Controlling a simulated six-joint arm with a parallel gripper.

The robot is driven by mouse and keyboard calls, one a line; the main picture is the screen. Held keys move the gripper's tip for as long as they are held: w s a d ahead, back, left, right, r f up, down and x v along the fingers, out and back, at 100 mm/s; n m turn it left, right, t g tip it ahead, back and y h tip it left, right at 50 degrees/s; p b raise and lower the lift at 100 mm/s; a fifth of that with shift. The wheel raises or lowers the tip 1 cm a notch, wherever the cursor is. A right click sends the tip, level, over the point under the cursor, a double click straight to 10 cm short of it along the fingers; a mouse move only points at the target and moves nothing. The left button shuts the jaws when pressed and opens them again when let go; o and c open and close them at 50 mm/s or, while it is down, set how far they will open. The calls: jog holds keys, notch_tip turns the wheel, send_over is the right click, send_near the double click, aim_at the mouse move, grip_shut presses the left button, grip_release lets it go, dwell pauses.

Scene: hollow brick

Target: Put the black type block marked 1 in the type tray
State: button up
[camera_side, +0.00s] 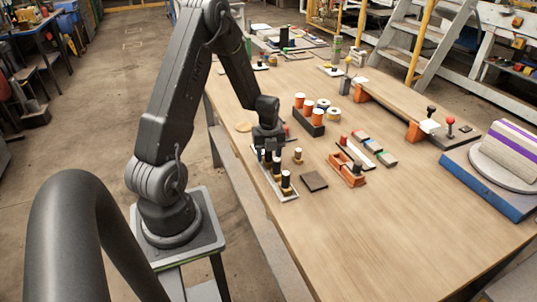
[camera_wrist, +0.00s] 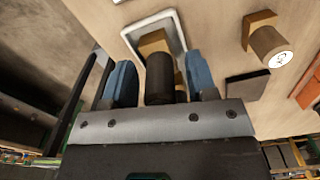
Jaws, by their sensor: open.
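A black type block with a tan base (camera_wrist: 160,75) is between my open fingers (camera_wrist: 160,82) in the wrist view; its marked face is hidden. It appears to stand within the white rim of a tray (camera_wrist: 133,35). I cannot tell whether the fingers touch it. In the side view my gripper (camera_side: 266,143) is low over the far end of the white-rimmed tray (camera_side: 291,197), where black blocks with tan bases (camera_side: 286,181) stand. Another such block (camera_side: 298,156) stands outside the tray; in the wrist view a dark block (camera_wrist: 267,41) shows a white mark too small to read.
A dark square pad (camera_side: 314,181) lies right of the tray. Orange-brown hollow boxes (camera_side: 347,169) stand further right. A black rack with orange spools (camera_side: 309,118) is behind. A long board on orange supports (camera_side: 395,106) is at the back right. The table's front right is clear.

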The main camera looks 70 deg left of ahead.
notch_tip(320, 180, up, 11)
jog(key=shift+r, duration=0.1)
jog(key=shift+d+r, duration=0.2)
jog(key=shift+r, duration=0.45)
jog(key=s+d+r+n+t+y, duration=0.1)
jog(key=d+r+n, duration=0.4)
jog(key=d, duration=0.2)
jog(key=s+d+r+n+t, duration=0.1)
jog(key=d+r+n+t, duration=0.1)
jog(key=d+r+n, duration=0.35)
jog(key=s+d+r+n+t, duration=0.1)
jog(key=s+d+r+n, duration=0.1)
jog(key=s+d+n, duration=0.2)
jog(key=s+d+r+n+t+h, duration=0.1)
jog(key=s+d+r+n, duration=0.1)
jog(key=s+d+n, duration=0.3)
jog(key=d, duration=0.4)
jog(key=shift+d+n+t, duration=0.2)
jog(key=shift+n+t, duration=0.1)
jog(key=shift+n, duration=0.05)
